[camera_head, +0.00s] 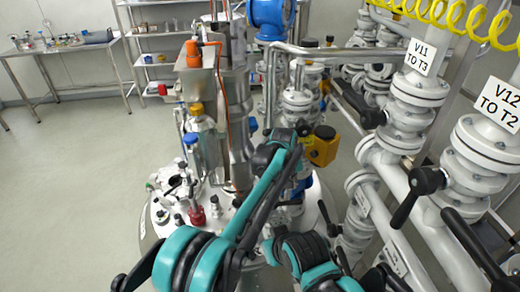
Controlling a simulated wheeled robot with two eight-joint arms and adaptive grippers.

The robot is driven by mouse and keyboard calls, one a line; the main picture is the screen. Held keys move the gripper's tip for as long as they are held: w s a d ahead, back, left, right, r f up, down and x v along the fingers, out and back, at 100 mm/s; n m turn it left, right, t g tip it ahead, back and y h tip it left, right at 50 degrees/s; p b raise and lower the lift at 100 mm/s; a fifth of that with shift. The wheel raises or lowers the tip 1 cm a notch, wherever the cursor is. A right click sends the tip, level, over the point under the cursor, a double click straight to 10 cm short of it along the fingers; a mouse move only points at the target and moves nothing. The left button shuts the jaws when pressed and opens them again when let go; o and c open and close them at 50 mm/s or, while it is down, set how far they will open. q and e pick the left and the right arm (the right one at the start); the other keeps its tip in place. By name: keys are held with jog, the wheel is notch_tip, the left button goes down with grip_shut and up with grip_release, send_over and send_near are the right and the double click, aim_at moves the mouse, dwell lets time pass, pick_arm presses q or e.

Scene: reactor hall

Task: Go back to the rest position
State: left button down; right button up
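My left arm, teal and black, comes in at the lower left. One long link of it runs up and right to a black joint in front of the reactor vessel (235,105) and its pipes. I can make out no gripper fingers at its end. My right arm, also teal and black, shows only a short bent part at the bottom middle, over the vessel's round white lid (230,225). Its gripper is not in view either. I see nothing held.
At right stand white flanged valves and pipes with black handles (427,181), labelled V11 (420,56) and V12 (498,104). A yellow coiled hose (455,18) hangs above. A bench (65,47) and shelf stand at the back left. The floor (75,180) at left is clear.

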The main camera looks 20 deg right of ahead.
pick_arm(q)
jog(key=s+a+r+t, duration=0.1)
jog(key=a+r, duration=0.3)
jog(key=a, duration=0.7)
jog(key=s+a+r+n+t, duration=0.1)
jog(key=a+r, duration=0.4)
jog(key=a, duration=0.5)
jog(key=s+a+r+t, duration=0.1)
jog(key=a+r, duration=0.3)
jog(key=a, duration=0.7)
jog(key=s+a+f+t+y, duration=0.1)
jog(key=s+a+f, duration=0.1)
jog(key=s+a, duration=0.4)
jog(key=s+a+f+n+y, duration=0.1)
jog(key=s+a+f, duration=0.2)
jog(key=s+a, duration=0.3)
jog(key=s+a+f+t+y, duration=0.1)
jog(key=s+a+f, duration=0.1)
jog(key=s+a, duration=0.4)
jog(key=a, duration=0.3)
jog(key=shift+s+a+f+t, duration=0.15)
jog(key=shift+a+f+t, duration=0.1)
jog(key=shift+a+t, duration=0.05)
jog(key=shift+d, duration=0.1)
